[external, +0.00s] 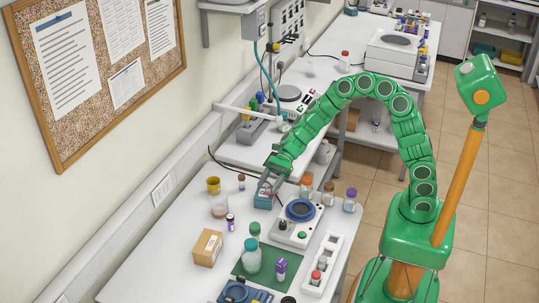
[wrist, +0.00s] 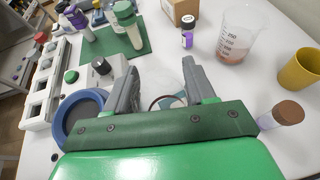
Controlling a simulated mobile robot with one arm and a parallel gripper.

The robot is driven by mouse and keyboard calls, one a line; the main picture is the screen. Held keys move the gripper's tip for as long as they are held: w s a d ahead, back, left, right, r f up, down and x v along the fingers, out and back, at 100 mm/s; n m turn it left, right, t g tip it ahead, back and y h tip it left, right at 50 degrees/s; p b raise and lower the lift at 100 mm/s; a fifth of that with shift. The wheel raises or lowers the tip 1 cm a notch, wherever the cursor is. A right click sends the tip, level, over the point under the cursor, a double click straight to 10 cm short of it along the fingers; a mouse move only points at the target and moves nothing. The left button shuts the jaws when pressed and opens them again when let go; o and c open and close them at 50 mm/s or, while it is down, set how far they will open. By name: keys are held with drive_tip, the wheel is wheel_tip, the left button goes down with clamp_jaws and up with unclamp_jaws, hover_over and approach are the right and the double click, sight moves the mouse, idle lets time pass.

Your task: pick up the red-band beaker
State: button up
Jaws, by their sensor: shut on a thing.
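A beaker with brownish liquid (wrist: 236,38) and a yellow cup (wrist: 300,70) stand close by. A brown-capped vial (wrist: 283,115) is near the gripper. A white device with a blue round plate (external: 300,211) stands beside it. Bottles, a cardboard box (external: 207,247) and a green mat (external: 240,268) lie nearer.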

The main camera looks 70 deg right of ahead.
wheel_tip(320, 180, up, 15)
drive_tip(key=s+d+f, duration=0.3)
drive_tip(key=s+d, duration=0.2)
drive_tip(key=s, duration=0.5)
hover_over(262, 195)
drive_tip(key=s, duration=0.2)
drive_tip(key=f, duration=0.8)
drive_tip(key=shift+w+d+f, duration=0.15)
drive_tip(key=shift+w+f, duration=0.1)
drive_tip(key=shift+w+a+f, duration=0.2)
drive_tip(key=shift+w+f, duration=0.3)
drive_tip(key=shift+f, duration=0.05)
drive_tip(key=shift+w+f, duration=0.1)
drive_tip(key=shift+f, duration=0.1)
drive_tip(key=shift+w+f, duration=0.1)
drive_tip(key=shift+f, duration=1.5)
drive_tip(key=shift+f, duration=0.1)
